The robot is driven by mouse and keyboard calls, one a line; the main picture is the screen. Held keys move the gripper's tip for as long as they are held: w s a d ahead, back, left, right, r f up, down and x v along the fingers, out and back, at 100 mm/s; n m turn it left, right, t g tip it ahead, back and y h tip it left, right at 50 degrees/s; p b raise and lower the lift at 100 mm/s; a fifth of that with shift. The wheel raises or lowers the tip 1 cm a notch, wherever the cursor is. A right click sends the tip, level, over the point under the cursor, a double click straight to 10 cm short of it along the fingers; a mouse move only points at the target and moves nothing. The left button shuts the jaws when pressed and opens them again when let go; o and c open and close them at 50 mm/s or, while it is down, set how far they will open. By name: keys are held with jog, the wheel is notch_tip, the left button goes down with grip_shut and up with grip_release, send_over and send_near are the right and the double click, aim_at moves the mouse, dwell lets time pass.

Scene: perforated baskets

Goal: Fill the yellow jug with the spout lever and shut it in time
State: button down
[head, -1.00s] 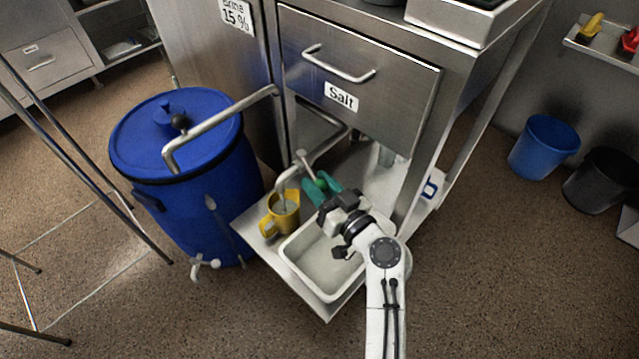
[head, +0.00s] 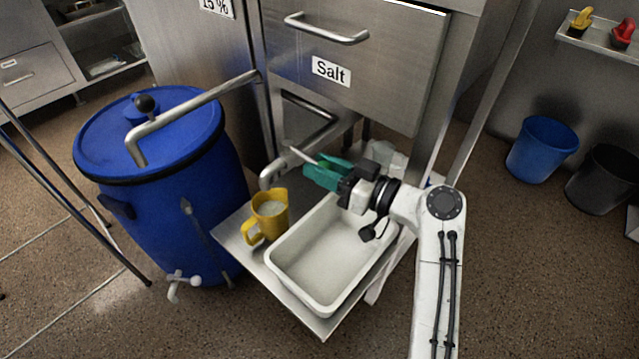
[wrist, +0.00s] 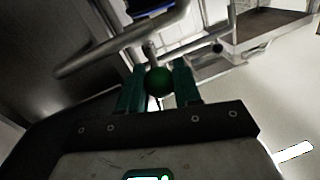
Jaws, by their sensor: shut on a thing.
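The yellow jug (head: 275,222) stands upright on the steel shelf, its handle toward the lower left. Pale liquid shows inside it, below the rim. The spout (head: 268,176) bends down just above the jug; I cannot make out a stream between them. The spout lever (head: 303,157) is a thin rod running from the spout to my gripper (head: 316,176). In the head view the fingers hide the knob.
A white tub (head: 318,300) stands on the shelf (head: 233,238) right of the jug, under my arm. A blue barrel (head: 170,220) with a pipe over its lid is at the left. The salt drawer (head: 365,85) is above. Blue and black bins stand right.

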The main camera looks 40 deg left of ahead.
jog(key=shift+w+r+n+g+b, duration=0.1)
jog(key=shift+w+n+g+b, duration=0.1)
jog(key=shift+n+g+b, duration=0.25)
jog(key=c, duration=0.8)
grip_release()
jog(key=shift+r, duration=0.1)
notch_tip(320, 180, up, 4)
jog(key=shift+s+d+f+p, duration=0.1)
jog(key=shift+s+f+p, duration=0.05)
jog(key=shift+p, duration=0.9)
jog(key=s+d+r+p, duration=0.2)
jog(key=s+r, duration=0.1)
jog(key=s, duration=0.1)
jog(key=s+d+r+p, duration=0.2)
jog(key=s+r, duration=0.1)
jog(key=s, duration=0.1)
jog(key=s+d+r+p, duration=0.1)
jog(key=s+d+r, duration=0.1)
jog(key=s+r, duration=0.1)
jog(key=shift+s+d+p, duration=0.35)
jog(key=shift+s+p, duration=0.05)
jog(key=shift+s, duration=0.05)
